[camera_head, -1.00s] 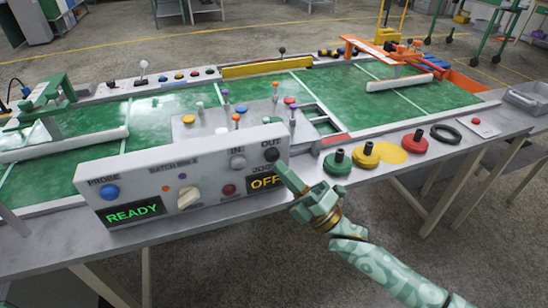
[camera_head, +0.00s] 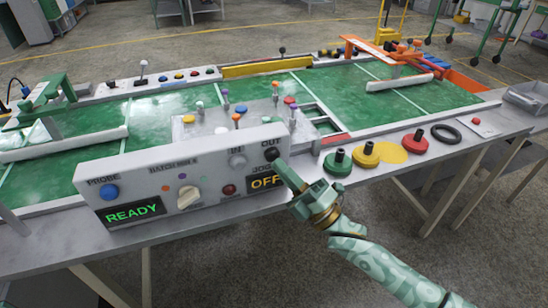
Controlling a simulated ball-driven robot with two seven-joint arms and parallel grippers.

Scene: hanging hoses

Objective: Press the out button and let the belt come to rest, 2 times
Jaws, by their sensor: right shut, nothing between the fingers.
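The control panel (camera_head: 150,176) stands at the front edge of the table, with its face toward me. The black out button (camera_head: 271,154) is at the panel's upper right, under the label OUT. My right gripper (camera_head: 281,164) is shut and empty, with its tips at or just by the out button; I cannot tell whether they touch it. The grey in button (camera_head: 237,160) is to the left of it. The green belt (camera_head: 220,97) runs behind the panel. The left displays READY (camera_head: 133,212) and the right one OFF (camera_head: 264,182). My left gripper is not in view.
Green, yellow and red knobbed discs (camera_head: 337,162) and a black ring (camera_head: 446,134) lie on the table right of the panel. A tray (camera_head: 190,130) with several coloured pegs sits behind the panel. Open floor lies in front of the table.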

